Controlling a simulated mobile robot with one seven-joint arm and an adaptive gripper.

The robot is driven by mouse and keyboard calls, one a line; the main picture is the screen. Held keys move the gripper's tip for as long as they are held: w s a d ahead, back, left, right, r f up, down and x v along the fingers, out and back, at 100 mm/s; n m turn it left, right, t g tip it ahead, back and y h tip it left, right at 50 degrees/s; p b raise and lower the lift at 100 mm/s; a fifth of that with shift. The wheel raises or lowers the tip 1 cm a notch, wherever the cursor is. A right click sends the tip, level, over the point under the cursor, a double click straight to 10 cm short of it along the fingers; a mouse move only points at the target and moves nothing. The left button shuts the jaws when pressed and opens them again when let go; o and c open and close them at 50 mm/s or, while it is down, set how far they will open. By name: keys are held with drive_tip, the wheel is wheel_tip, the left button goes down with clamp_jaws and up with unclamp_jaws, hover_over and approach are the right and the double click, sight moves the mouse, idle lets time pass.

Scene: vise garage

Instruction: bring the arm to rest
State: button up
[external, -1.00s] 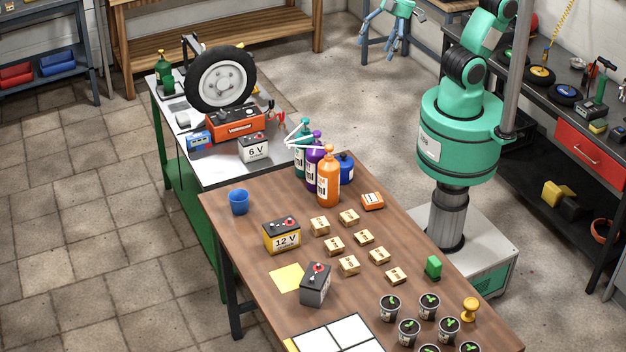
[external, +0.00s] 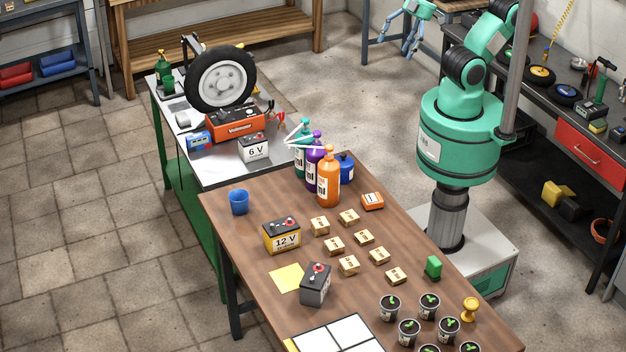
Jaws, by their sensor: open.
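My gripper (external: 414,42) shows at the top of the external view, blue-grey, with its fingers pointing down and spread apart. It is open and holds nothing. It hangs in the air well above and behind the wooden table, apart from everything on it. My green arm rises from its column at the right, and its upper part runs out of the top of the picture.
The brown table (external: 256,230) holds a 12 V battery (external: 282,236), a grey battery (external: 315,284), small boxes, bottles and potted seedlings. A green-legged bench (external: 205,178) with a wheel (external: 221,78) adjoins it. A dark workbench (external: 560,130) stands at right. Floor behind the table is clear.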

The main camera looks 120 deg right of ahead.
wheel_tip(320, 180, down, 2)
drive_tip(key=shift+b, duration=0.8)
